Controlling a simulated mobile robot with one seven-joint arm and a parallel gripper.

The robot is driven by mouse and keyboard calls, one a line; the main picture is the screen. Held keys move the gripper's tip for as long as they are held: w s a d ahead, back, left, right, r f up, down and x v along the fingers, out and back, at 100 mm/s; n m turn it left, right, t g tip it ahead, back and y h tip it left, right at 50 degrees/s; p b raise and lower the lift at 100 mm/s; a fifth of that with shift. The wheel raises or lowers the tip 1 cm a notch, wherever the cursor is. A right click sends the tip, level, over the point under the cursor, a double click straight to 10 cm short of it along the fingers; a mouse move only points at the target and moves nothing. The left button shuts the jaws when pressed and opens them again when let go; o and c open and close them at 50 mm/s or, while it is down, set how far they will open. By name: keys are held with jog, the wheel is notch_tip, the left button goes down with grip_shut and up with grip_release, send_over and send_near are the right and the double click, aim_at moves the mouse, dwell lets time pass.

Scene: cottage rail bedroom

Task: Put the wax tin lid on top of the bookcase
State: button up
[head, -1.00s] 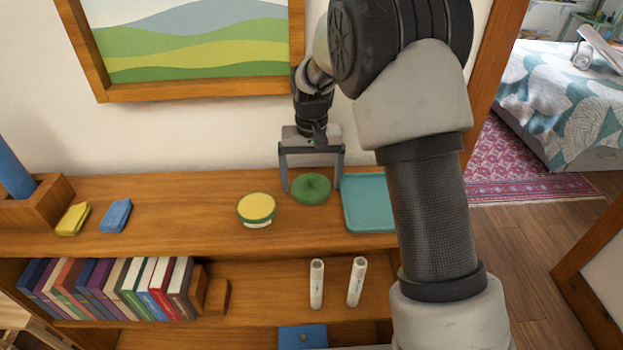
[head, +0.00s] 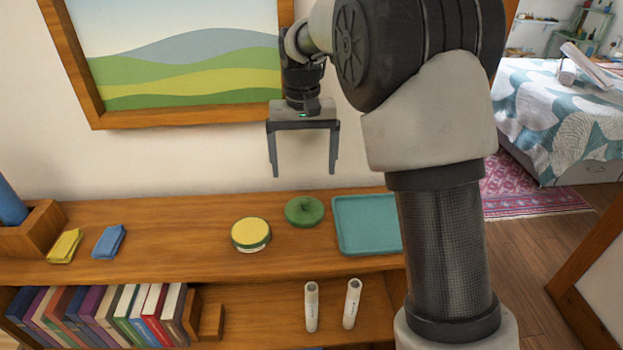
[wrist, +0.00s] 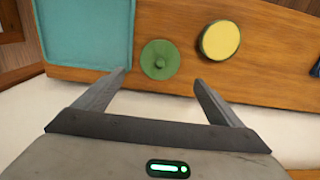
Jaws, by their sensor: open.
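The round tin (head: 251,234) has a yellow top and a green rim, and shows in the wrist view (wrist: 220,41). My gripper (head: 304,174) is open and empty, raised above the bookcase top near the wall. In the wrist view, my fingertips (wrist: 160,77) are spread with the green lid beyond them, nothing between them.
The teal tray (head: 367,225) lies right of the lid. Yellow (head: 65,246) and blue (head: 109,241) folded cloths and a wooden box (head: 34,230) are on the left. Books (head: 100,315) and two white tubes (head: 311,306) stand on the shelf below. A framed picture (head: 185,55) hangs behind.

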jog(key=s+d+r+t, duration=0.2)
jog(key=s+d+r, duration=0.4)
jog(key=s+r, duration=0.5)
jog(key=s+d+f+t, duration=0.1)
jog(key=s+d, duration=0.1)
jog(key=s, duration=0.6)
jog(key=s+d+f+t, duration=0.1)
jog(key=s+d+t, duration=0.1)
jog(key=s, duration=0.7)
jog(key=shift+d+f+t, duration=0.3)
jog(key=shift+d+f, duration=0.05)
jog(key=shift+f, duration=0.05)
